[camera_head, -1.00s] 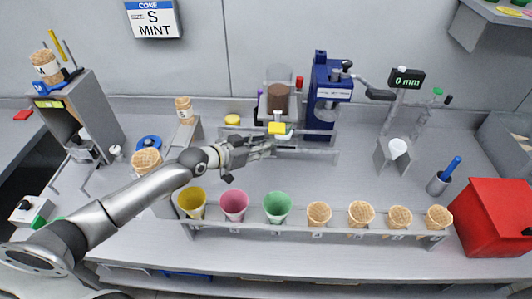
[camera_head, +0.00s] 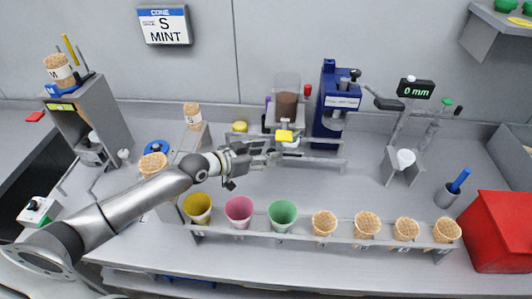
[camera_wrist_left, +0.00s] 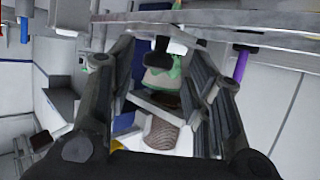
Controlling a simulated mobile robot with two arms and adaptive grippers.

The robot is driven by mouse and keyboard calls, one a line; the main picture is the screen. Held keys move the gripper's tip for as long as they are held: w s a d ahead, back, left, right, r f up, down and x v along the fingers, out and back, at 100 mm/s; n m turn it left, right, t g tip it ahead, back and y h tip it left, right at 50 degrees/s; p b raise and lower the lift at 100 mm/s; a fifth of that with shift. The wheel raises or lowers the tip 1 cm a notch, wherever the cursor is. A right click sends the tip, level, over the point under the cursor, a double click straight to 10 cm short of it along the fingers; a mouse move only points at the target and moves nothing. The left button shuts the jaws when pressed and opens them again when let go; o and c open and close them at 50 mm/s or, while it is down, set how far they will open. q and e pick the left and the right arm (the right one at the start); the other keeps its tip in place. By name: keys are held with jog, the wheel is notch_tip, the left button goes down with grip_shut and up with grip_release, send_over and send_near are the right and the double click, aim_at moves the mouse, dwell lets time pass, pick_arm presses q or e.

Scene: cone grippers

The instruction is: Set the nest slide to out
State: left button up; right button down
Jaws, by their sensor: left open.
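Steel rails (camera_head: 312,162), which look like the nest slide's track, run left to right in front of the blue press (camera_head: 334,105). A yellow block (camera_head: 284,136) sits above their left part, with a white and green piece (camera_head: 291,144) just below it. My left gripper (camera_head: 274,158) is at the left end of the rails, fingers pointing right, just below and left of the yellow block. In the left wrist view the fingers are apart, with a dark knob (camera_wrist_left: 160,58) and a pale green-topped cup (camera_wrist_left: 160,80) showing between or beyond them; contact is unclear. My right gripper is not seen.
A front rack (camera_head: 300,237) holds yellow, pink and green cups and several waffle cones. A dispenser with a brown hopper (camera_head: 287,105) stands behind the gripper. A white funnel stand (camera_head: 404,160) and red box (camera_head: 500,230) are at right.

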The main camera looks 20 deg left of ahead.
pick_arm(q)
jog(key=v, duration=0.6)
jog(key=shift+s+r, duration=0.1)
